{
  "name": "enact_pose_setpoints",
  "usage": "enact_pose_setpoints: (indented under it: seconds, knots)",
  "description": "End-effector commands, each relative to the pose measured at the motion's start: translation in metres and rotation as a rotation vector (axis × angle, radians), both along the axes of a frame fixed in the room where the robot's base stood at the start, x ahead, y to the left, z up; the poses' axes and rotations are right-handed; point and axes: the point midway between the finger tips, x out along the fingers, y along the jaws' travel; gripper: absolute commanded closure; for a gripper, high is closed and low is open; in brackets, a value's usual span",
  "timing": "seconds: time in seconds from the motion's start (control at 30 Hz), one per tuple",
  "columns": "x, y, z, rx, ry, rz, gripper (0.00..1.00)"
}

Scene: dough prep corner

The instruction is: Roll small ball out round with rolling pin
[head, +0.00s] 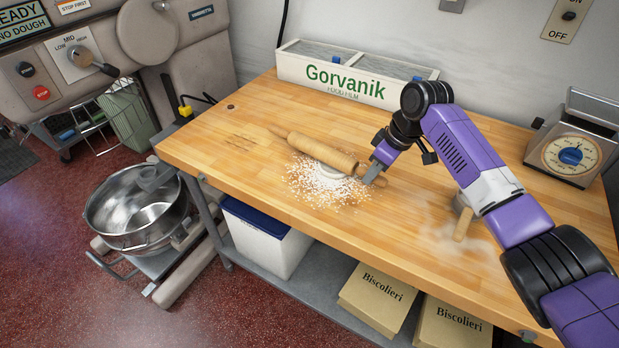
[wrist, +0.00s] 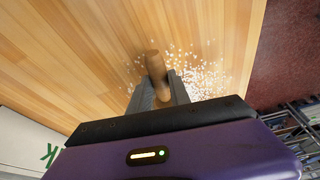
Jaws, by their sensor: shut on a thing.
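The wooden rolling pin (head: 322,151) lies slantwise over the flour patch on the table, its barrel at or just above the dough. My gripper (head: 375,176) is shut on its right-hand handle; the wrist view also shows the fingers (wrist: 161,92) closed around the pin (wrist: 155,65). The small dough ball (head: 330,172) is a pale, flattened shape partly hidden under the pin. White flour (head: 318,192) is scattered around it. I cannot tell whether the pin presses on the dough. The dough does not show in the wrist view.
A white Gorvanik film box (head: 350,84) stands against the wall. A dial scale (head: 575,150) sits at the back right. A wooden-handled tool (head: 463,224) lies in a floury smear beneath my arm.

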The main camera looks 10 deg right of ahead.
Motion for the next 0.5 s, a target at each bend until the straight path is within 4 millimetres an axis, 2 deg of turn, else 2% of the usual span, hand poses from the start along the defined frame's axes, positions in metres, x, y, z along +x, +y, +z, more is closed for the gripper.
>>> enact_pose_setpoints:
  seconds: [0.5]
  knots:
    - [0.001,0.001,-0.011,0.002,-0.003,0.000,1.00]
